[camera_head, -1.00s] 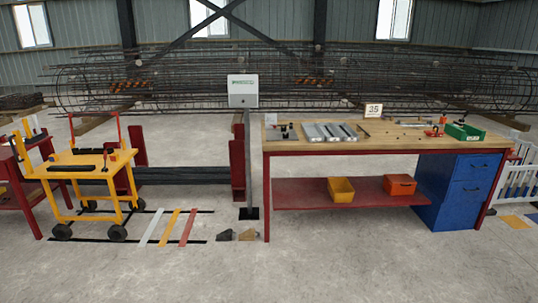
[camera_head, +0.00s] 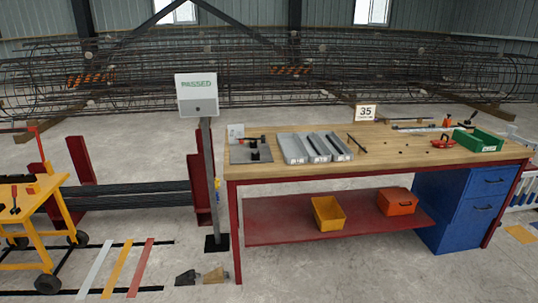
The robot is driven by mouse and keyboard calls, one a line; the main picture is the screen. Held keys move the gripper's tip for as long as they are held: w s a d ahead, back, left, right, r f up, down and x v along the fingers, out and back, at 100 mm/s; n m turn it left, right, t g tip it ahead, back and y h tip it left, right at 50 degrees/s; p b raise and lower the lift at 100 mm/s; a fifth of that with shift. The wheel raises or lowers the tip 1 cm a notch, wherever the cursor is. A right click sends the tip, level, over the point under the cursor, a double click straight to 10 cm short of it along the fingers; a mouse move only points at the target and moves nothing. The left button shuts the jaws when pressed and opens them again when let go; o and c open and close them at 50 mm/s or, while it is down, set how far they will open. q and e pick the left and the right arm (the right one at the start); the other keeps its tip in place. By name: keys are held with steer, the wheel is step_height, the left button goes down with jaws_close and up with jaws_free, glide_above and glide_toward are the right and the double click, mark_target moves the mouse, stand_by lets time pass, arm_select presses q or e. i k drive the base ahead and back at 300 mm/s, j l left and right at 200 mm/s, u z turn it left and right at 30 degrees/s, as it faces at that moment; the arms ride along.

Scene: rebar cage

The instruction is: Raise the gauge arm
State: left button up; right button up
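A small fixture with a dark grey base plate (camera_head: 250,153) sits at the left end of the wooden workbench (camera_head: 375,152). A short dark bar (camera_head: 249,139) with a reddish end lies roughly level across it. It looks like the gauge arm, but it is too small to be sure. A small white card (camera_head: 235,132) stands behind the plate. Neither of my grippers shows in the view.
Grey trays (camera_head: 294,148), a number 35 sign (camera_head: 366,113) and a green bin (camera_head: 478,141) are on the bench. A post with a box reading PASSED (camera_head: 197,95) stands left of it. A yellow cart (camera_head: 22,200) is far left.

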mark_target(241, 140)
steer(key=i+l+u, duration=0.1)
steer(key=i, duration=0.25)
steer(key=i+l+u, duration=0.15)
steer(key=i+z, duration=0.1)
steer(key=i, duration=0.45)
steer(key=i+z, duration=0.1)
steer(key=i, duration=0.45)
steer(key=i+j+z, duration=0.1)
steer(key=i, duration=0.5)
steer(key=i+j+z, duration=0.1)
steer(key=i, duration=0.45)
steer(key=i+j+z, duration=0.1)
steer(key=i, duration=0.45)
steer(key=j, duration=0.1)
